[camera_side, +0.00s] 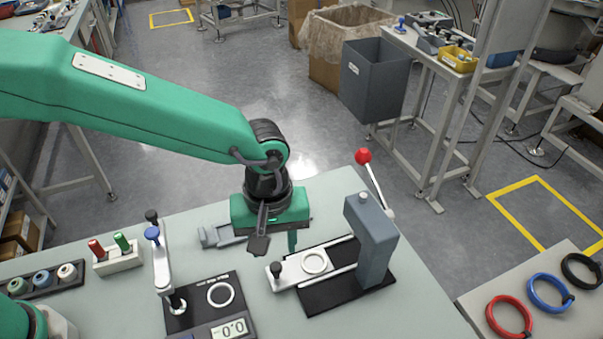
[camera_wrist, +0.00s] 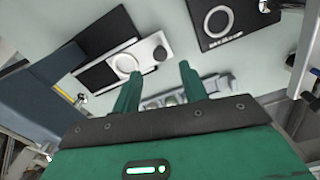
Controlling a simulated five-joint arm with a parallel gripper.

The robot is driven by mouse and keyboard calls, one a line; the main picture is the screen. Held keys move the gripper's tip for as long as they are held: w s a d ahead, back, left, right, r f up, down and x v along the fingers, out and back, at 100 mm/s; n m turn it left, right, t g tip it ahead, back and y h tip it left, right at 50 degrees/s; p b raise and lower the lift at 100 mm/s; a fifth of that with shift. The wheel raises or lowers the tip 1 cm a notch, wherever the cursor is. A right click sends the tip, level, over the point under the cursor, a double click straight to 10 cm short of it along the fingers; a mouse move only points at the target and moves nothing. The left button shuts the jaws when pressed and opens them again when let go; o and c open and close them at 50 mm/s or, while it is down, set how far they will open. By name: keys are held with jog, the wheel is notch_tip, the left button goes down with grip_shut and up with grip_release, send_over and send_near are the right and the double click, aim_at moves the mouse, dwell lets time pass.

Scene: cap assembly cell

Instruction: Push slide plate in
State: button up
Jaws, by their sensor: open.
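The slide plate (camera_side: 294,272) is a silver plate with a pale ring on it and a black knob (camera_side: 275,268) at its left end. It sits on rails on a black base (camera_side: 335,291), with its knob end extending out left of the grey press column (camera_side: 373,240). In the side view, one finger (camera_side: 292,241) shows above and behind the plate; the other is hidden.
A press lever with a red ball (camera_side: 363,156) rises behind the column. A gauge with a display (camera_side: 230,329) and a blue-knobbed lever (camera_side: 152,233) stand left. A grey fixture (camera_side: 215,236) lies behind my gripper. Red and green pegs (camera_side: 121,241) stand further left.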

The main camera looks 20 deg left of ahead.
aim_at(276, 266)
jog(key=shift+f, duration=2.85)
grip_shut()
